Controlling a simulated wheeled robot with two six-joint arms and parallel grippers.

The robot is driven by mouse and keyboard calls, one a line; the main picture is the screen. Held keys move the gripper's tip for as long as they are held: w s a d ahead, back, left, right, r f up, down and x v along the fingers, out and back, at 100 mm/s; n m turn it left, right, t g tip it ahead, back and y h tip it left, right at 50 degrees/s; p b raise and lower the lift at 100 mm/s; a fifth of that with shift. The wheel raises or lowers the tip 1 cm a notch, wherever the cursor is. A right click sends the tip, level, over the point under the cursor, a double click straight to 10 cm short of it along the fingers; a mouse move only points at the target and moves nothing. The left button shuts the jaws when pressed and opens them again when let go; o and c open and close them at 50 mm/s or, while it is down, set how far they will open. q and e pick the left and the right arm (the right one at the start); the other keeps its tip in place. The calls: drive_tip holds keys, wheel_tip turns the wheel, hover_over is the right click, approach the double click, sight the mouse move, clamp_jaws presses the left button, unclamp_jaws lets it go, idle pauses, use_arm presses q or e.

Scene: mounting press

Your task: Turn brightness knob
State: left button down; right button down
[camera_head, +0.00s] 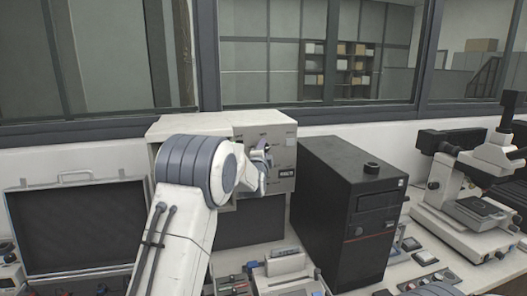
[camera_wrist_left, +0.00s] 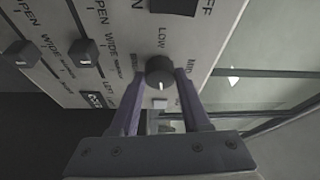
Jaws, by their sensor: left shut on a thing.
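The brightness knob (camera_wrist_left: 160,71) is a round dark knob with a pale pointer mark, on a light panel with LOW and MID lettering near it. In the left wrist view it sits between the two fingers of my left gripper (camera_wrist_left: 161,78), which is shut on it. The mark on the knob points toward the bottom of that picture. In the head view my left gripper (camera_head: 262,166) is at the front face of the beige control box (camera_head: 185,127), and the knob is hidden behind it. My right gripper is not in view.
Two other dark knobs (camera_wrist_left: 84,52) with OPEN and WIDE lettering sit on the same panel. A black computer tower (camera_head: 335,200) stands close right of the box. A microscope (camera_head: 480,180) is farther right, and an open black case (camera_head: 75,228) is at left.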

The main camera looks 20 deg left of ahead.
use_arm(q)
drive_tip(key=shift+c, duration=1.9)
unclamp_jaws()
drive_tip(key=shift+d, duration=0.1)
drive_tip(key=b+v, duration=0.4)
drive_tip(key=v, duration=0.6)
drive_tip(key=shift+s+b, duration=0.2)
drive_tip(key=shift+b, duration=0.1)
